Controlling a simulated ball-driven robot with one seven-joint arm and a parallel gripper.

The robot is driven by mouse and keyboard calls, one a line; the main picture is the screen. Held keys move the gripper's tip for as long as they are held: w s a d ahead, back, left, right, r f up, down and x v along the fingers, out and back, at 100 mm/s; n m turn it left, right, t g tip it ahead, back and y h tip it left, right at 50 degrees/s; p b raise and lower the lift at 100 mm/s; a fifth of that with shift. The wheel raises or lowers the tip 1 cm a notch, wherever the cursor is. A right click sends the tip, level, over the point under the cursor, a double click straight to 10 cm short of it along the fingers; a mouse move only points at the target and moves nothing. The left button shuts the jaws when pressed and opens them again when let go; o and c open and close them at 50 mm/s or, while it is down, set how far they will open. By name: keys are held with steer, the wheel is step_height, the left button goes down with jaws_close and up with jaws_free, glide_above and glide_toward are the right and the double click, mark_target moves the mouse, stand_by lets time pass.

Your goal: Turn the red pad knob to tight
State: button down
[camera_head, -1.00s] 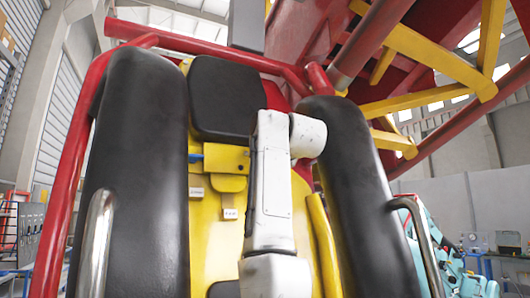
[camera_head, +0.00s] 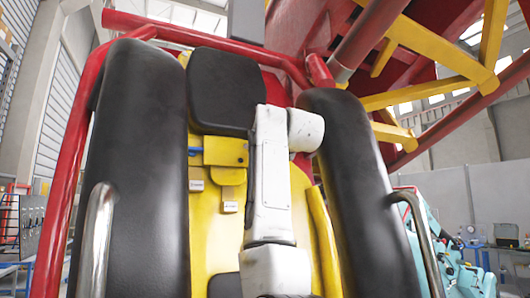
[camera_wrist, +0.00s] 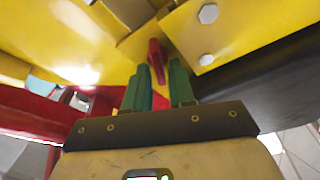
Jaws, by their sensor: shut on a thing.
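The red pad knob (camera_wrist: 156,58) shows in the wrist view as a narrow upright red piece below yellow panels. My gripper (camera_wrist: 159,70) has two green fingers, one on each side of the knob's lower part, and is shut on it. The knob's lower end is partly hidden between the fingers. In the head view my white arm reaches up in front of the yellow seat back (camera_head: 213,236), and the gripper and knob are hidden there. No marking for tight can be read.
Black padded restraints (camera_head: 136,170) stand on both sides of the arm, with a black headrest (camera_head: 228,92) above. Metal handles (camera_head: 95,240), a red frame tube (camera_head: 75,165) and yellow beams (camera_head: 425,95) surround the seat. Hex bolts (camera_wrist: 208,13) sit near the knob.

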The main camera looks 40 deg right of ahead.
steer(key=shift+m, duration=0.3)
steer(key=shift+s+d+f+m+g+h, duration=0.15)
steer(key=shift+m+g, duration=0.4)
steer(key=shift+m, duration=1.7)
steer(key=shift+w+a+f+m+g+h, duration=0.1)
steer(key=shift+m+g+h, duration=0.35)
steer(key=shift+m, duration=1.75)
steer(key=shift+s+d+f+m+g, duration=0.1)
steer(key=shift+m+g, duration=0.6)
steer(key=shift+m, duration=1.55)
steer(key=c, duration=1.2)
jaws_free()
